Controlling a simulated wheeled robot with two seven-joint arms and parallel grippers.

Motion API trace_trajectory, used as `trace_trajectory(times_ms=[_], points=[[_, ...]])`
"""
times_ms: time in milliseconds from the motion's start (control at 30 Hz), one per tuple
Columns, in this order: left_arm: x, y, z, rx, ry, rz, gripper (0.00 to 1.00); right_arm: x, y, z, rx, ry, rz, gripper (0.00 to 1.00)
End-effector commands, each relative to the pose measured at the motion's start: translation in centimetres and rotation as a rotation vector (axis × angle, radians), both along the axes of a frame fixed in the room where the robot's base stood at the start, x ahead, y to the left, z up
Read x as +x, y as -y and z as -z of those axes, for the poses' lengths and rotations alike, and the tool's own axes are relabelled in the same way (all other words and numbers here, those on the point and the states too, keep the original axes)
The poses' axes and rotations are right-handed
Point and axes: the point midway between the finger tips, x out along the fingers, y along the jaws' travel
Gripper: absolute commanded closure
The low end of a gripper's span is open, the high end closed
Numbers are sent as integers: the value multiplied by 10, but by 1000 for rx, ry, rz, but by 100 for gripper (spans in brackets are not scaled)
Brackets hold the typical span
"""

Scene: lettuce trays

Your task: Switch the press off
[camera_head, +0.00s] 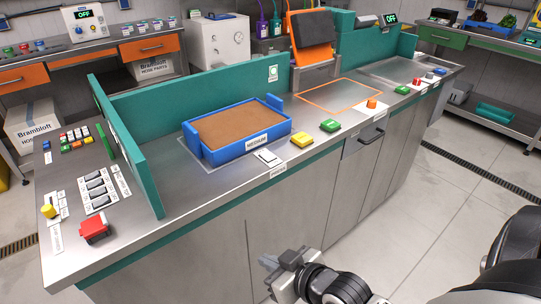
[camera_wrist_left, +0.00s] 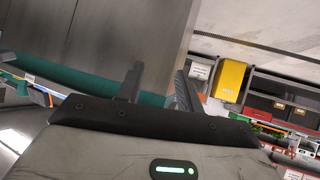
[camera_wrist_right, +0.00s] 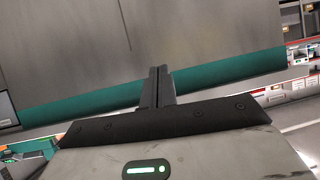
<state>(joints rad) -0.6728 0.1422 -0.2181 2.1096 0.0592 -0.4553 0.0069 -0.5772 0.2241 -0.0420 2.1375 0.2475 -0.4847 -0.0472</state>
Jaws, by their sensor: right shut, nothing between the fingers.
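A tilted orange frame with a dark panel (camera_head: 314,32), which may be the press, stands at the back of the steel counter (camera_head: 230,200). Which control belongs to the press, and the switch's position, I cannot tell. My right gripper (camera_head: 270,263) is in front of the counter, below its top and apart from the switch; its fingers are together and empty in the right wrist view (camera_wrist_right: 158,86). My left gripper (camera_wrist_left: 158,88) shows only in its wrist view, fingers apart and empty.
A blue tray (camera_head: 245,150) of brown medium sits behind the switch. Yellow (camera_head: 302,140) and green (camera_head: 330,125) buttons and an orange knob (camera_head: 371,104) line the front edge. A red button (camera_head: 95,229) is at left. Teal partitions (camera_head: 130,165) rise from the counter. The floor in front is clear.

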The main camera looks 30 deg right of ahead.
Motion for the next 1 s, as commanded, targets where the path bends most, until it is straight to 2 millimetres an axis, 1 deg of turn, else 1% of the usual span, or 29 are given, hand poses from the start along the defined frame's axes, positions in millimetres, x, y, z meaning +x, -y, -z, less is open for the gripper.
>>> trace_trajectory(times_ms=[33, 67, 100, 133, 200, 300, 333, 400, 433, 767, 867, 967, 1000], points=[[1, 1, 9, -7, 3, -1, 64, 25, 33, -19, -11, 72, 30, 100], [1, 1, 11, -11, 6, -1, 64, 37, 50, -34, -11, 110, 45, 100], [2, 2, 11, -19, 11, -3, 64, 50, 71, -55, -9, 159, 63, 100], [3, 2, 10, -27, 17, -4, 64, 59, 85, -72, -9, 199, 73, 100], [4, 3, 9, -39, 25, -6, 64, 72, 112, -108, -5, 278, 90, 100], [4, 4, 7, -49, 30, -9, 64, 80, 134, -147, 1, 358, 100, 100], [4, 4, 7, -52, 29, -9, 64, 81, 137, -155, 2, 374, 102, 100], [2, 4, 7, -55, 25, -10, 64, 82, 142, -164, 6, 392, 104, 100], [1, 4, 7, -56, 23, -11, 64, 82, 142, -166, 6, 394, 104, 100], [-1, 4, 7, -57, 18, -14, 64, 85, 142, -165, 8, 393, 104, 100], [-1, 4, 6, -57, 20, -13, 64, 93, 141, -165, 9, 393, 105, 100], [-1, 4, 5, -55, 21, -14, 64, 109, 140, -164, 10, 394, 103, 100], [0, 4, 5, -54, 21, -14, 64, 117, 140, -163, 11, 395, 105, 100]])
